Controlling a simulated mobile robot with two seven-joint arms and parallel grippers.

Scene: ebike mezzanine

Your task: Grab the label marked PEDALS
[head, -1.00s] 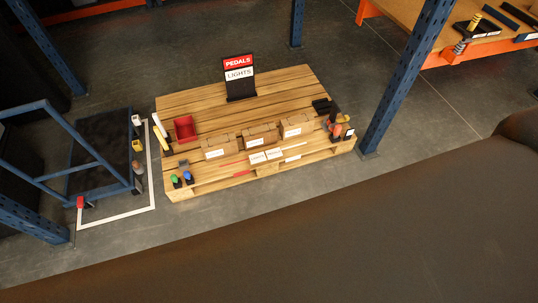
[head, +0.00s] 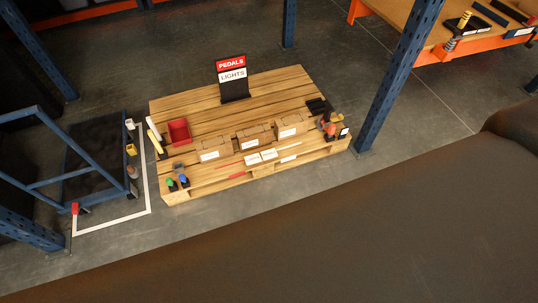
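The PEDALS label (head: 231,64) is a red strip with white letters at the top of a dark upright stand. A white LIGHTS label (head: 233,75) sits directly below it on the same stand (head: 235,92). The stand is at the back middle of a wooden pallet (head: 185,105). Neither of my grippers shows in the head view.
The pallet holds several cardboard boxes (head: 254,134), a red bin (head: 179,132) and small items. Blue posts (head: 400,75) stand around it. A blue cart (head: 95,165) is at left, an orange-framed bench (head: 460,50) at upper right. A large brown surface (head: 300,235) fills the foreground.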

